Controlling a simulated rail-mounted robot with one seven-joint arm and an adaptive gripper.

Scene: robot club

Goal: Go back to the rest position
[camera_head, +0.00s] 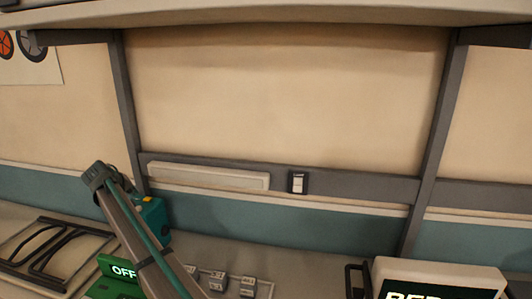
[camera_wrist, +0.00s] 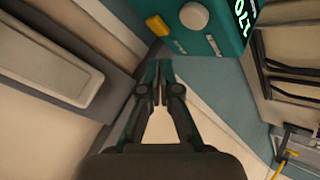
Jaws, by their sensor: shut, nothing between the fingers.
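My gripper (camera_wrist: 160,88) shows in the wrist view with its two dark fingers drawn together at the tips, nothing between them. Its tips appear in front of the wall and just below a teal device (camera_wrist: 203,42) with a white knob, a yellow button and a lit display; whether they touch it I cannot tell. In the head view a grey link of my arm with a teal stripe rises from the bottom edge toward the left. My gripper cannot be made out there.
The teal device also stands behind my arm in the head view (camera_head: 152,214). A wire rack (camera_head: 50,250) is at left, a green OFF sign (camera_head: 120,269) beside my arm, small grey blocks (camera_head: 218,280) at bottom centre, and a dark-screened box (camera_head: 440,275) at right. A shelf (camera_head: 300,14) spans the top.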

